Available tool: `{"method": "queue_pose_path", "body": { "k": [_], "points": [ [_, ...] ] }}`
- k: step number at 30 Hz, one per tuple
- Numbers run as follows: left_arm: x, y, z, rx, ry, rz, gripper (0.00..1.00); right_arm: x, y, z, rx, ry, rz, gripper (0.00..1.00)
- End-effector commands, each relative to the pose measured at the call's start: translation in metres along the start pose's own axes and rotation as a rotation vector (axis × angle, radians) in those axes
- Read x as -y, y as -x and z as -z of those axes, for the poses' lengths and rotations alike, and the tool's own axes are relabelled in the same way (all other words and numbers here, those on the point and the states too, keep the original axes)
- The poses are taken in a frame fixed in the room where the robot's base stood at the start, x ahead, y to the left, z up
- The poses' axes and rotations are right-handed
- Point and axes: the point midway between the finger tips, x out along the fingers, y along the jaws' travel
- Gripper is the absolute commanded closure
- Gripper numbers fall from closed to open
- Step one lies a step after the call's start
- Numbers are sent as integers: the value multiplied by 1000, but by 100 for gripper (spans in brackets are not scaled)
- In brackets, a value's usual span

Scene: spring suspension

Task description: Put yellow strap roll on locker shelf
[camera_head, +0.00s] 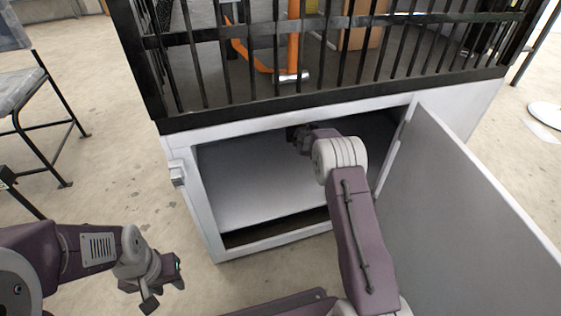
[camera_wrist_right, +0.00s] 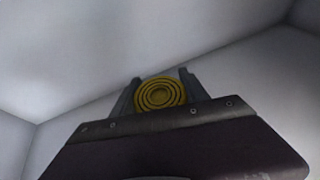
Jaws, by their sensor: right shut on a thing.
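The yellow strap roll (camera_wrist_right: 160,93) shows in the right wrist view as a coil seen face on, between the two dark fingers of my right gripper (camera_wrist_right: 159,88). That gripper is shut on it. In the head view my right gripper (camera_head: 297,134) is inside the locker (camera_head: 182,150), above the back part of the light grey shelf (camera_head: 245,195); the roll cannot be made out there. Whether the roll touches the shelf I cannot tell. My left gripper (camera_head: 166,289) is outside the locker at the lower left, its fingers apart and empty.
The locker door (camera_head: 455,200) stands open on the right, close to my right arm. A black barred cage (camera_head: 330,60) with an orange-handled tool (camera_head: 293,40) sits above the opening. The visible shelf is bare. A stool (camera_head: 30,90) stands at the left.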

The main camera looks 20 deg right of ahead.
Motion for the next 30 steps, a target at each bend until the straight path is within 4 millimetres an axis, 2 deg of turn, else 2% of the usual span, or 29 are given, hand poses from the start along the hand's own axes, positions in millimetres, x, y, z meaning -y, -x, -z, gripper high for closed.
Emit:
{"method": "queue_pose_path", "body": {
  "k": [3, 9, 14, 15, 16, 21, 26, 30],
  "points": [
    [0, 8, 0, 1, 0, 0, 64, -3, 2, -2, -1, 0, -1, 96],
    [-1, 57, 6, 0, 0, 0, 64, -25, 12, 11, -2, 1, -8, 96],
    [-2, 87, 9, 0, 0, 0, 64, -40, 15, 26, -2, -1, -8, 96],
    [-2, 82, 9, -1, 0, 0, 64, -45, 14, 36, 0, -1, -9, 96],
    [-1, 68, 8, -2, 0, 0, 64, -51, 12, 48, 1, -1, -9, 96],
    [-1, 46, 4, 1, 0, 0, 64, -80, 19, 74, 3, -1, -10, 96],
    [-1, 34, 3, 1, 0, 0, 64, -98, 25, 88, 3, -2, -7, 96],
    [-1, 35, 3, 0, 0, 0, 64, -102, 28, 88, 4, -2, -6, 96]
  ]
}}
